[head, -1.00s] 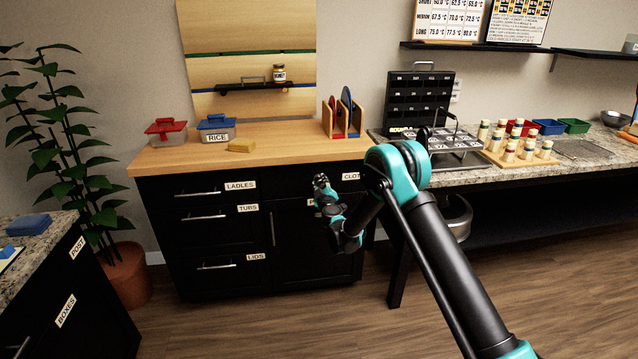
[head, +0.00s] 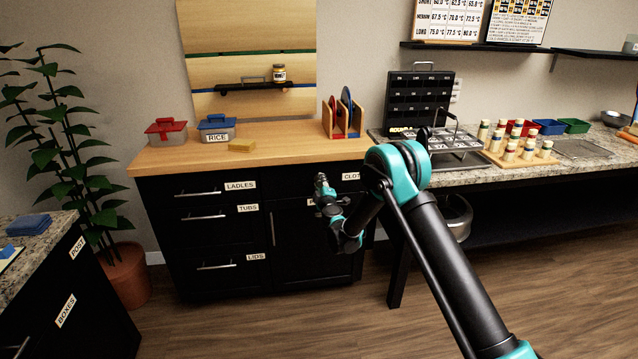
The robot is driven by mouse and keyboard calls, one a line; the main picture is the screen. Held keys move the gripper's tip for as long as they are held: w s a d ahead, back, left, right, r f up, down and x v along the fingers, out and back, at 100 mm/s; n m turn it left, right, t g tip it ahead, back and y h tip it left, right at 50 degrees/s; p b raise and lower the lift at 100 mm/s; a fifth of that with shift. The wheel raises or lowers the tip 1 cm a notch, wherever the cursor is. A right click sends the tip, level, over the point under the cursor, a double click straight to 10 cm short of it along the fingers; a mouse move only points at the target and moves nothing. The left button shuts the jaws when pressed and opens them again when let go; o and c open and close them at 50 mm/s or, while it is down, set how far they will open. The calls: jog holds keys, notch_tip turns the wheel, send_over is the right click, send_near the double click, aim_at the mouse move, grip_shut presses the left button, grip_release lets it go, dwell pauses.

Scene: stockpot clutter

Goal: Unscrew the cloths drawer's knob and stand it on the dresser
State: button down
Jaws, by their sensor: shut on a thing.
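The cloths drawer is the upper right drawer of the black dresser; its label (head: 351,177) reads "CLOT" and is partly hidden by my arm. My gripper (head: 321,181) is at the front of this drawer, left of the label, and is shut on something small. The knob itself cannot be made out behind the fingers. The dresser (head: 290,151) has a light wooden top, with free wood at its front edge above my gripper.
The counter (head: 480,172) on the right holds several jars.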

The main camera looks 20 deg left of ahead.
jog(key=shift+n, duration=1.2)
jog(key=c, duration=1)
grip_release()
jog(key=shift+c, duration=0.2)
jog(key=m, duration=0.4)
jog(key=shift+m, duration=0.4)
jog(key=m, duration=0.4)
jog(key=shift+m, duration=0.3)
jog(key=m, duration=0.4)
jog(key=shift+m, duration=0.3)
jog(key=m, duration=0.4)
